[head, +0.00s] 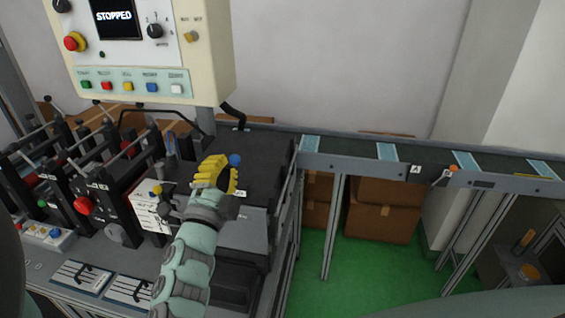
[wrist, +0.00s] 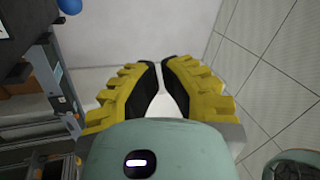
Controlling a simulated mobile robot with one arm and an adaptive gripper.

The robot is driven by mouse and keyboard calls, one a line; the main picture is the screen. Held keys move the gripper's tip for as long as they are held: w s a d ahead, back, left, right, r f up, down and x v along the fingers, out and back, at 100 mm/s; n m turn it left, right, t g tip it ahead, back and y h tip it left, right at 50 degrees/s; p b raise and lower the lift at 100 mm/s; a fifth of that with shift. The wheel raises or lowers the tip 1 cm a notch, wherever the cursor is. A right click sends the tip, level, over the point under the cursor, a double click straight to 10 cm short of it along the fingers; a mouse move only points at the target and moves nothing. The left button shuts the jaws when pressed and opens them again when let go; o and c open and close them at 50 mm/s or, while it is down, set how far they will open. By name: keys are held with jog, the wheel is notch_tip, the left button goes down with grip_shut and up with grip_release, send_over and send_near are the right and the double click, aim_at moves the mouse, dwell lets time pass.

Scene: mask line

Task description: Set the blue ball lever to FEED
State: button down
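The blue ball (head: 235,160) of the lever shows in the head view just beyond my gripper's fingertips, above the dark machine top. Its shaft is hidden or too dark to make out. The ball also shows at the upper left edge of the wrist view (wrist: 70,5), outside the space between the fingers. My gripper (head: 229,168), with yellow ribbed fingers, is beside the ball at its near left. In the wrist view the fingertips (wrist: 159,64) are almost together, with a slim empty gap. I cannot read any FEED marking.
A control panel (head: 205,60) with a STOPPED screen stands behind at left. Red-knobbed levers and black frames (head: 100,200) crowd the left. A conveyor (head: 340,160) runs off to the right, with cardboard boxes (head: 385,215) underneath. Free space lies above the dark machine top (head: 265,155).

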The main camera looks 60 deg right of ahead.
jog(key=s+d+f+m+t+y+b, duration=0.1)
jog(key=s+f+m+y+b, duration=0.1)
jog(key=f+b, duration=0.3)
jog(key=s+d+f+m+t+y+b, duration=0.2)
jog(key=s+f+y+b, duration=0.1)
jog(key=f, duration=0.5)
jog(key=shift+m+b, duration=0.3)
jog(key=shift+b, duration=0.6)
jog(key=shift+w, duration=0.1)
jog(key=p+x, duration=0.2)
jog(key=x, duration=0.7)
jog(key=shift+w+d+r, duration=0.2)
jog(key=shift+w+d, duration=0.05)
jog(key=shift+w, duration=0.05)
jog(key=w, duration=0.1)
jog(key=w+r+p, duration=0.1)
jog(key=w, duration=0.1)
jog(key=shift+d, duration=0.25)
jog(key=shift+w+r, duration=0.1)
jog(key=shift+w, duration=0.4)
jog(key=shift+r+p, duration=0.1)
jog(key=shift+p, duration=0.3)
